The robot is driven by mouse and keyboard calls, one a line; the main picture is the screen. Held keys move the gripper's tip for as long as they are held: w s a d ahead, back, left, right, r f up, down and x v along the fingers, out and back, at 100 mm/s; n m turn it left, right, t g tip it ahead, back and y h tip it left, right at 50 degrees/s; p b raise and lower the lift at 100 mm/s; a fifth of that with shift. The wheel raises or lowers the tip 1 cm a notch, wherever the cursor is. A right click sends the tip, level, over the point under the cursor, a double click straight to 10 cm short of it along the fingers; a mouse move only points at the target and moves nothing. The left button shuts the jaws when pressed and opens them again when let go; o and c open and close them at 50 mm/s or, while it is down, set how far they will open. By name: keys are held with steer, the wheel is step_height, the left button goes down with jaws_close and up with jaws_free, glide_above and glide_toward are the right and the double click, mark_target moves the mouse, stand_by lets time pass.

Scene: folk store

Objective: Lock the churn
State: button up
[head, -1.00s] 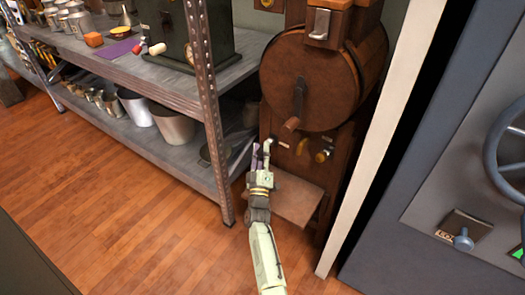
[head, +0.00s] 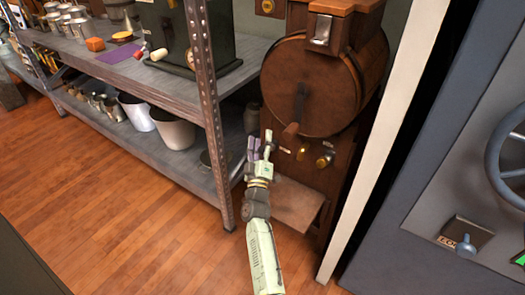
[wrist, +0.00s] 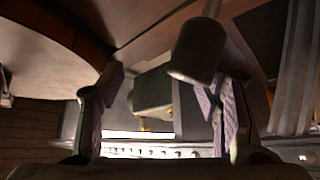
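The wooden churn (head: 320,85) stands upright right of the shelf in the head view, with a round drum and a crank handle (head: 291,131) on its front. Small fittings show below the drum, including a brass knob (head: 323,160). My gripper (head: 261,145) is just left of these fittings, below the drum's left side. In the wrist view my gripper (wrist: 160,88) is open, its purple-padded fingers apart. A dark cylindrical handle (wrist: 195,50) appears by the right finger; I cannot tell whether they touch. The drum (wrist: 50,55) fills the upper left there.
A metal shelf (head: 180,85) with a riveted post (head: 207,110) stands close left of my gripper. Buckets (head: 175,128) sit on its lower level. A white post edge and a grey cabinet with a wheel (head: 508,155) are on the right. The wooden floor in front is clear.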

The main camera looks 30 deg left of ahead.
mark_target(264, 146)
steer(key=r, duration=0.3)
steer(key=shift+w+d+r, duration=0.2)
steer(key=shift+w+d, duration=0.05)
steer(key=shift+d, duration=0.1)
steer(key=shift+d+r, duration=0.25)
steer(key=shift+r, duration=0.15)
steer(key=shift+a+f, duration=0.1)
steer(key=shift+f, duration=0.2)
steer(key=shift+s+a, duration=0.1)
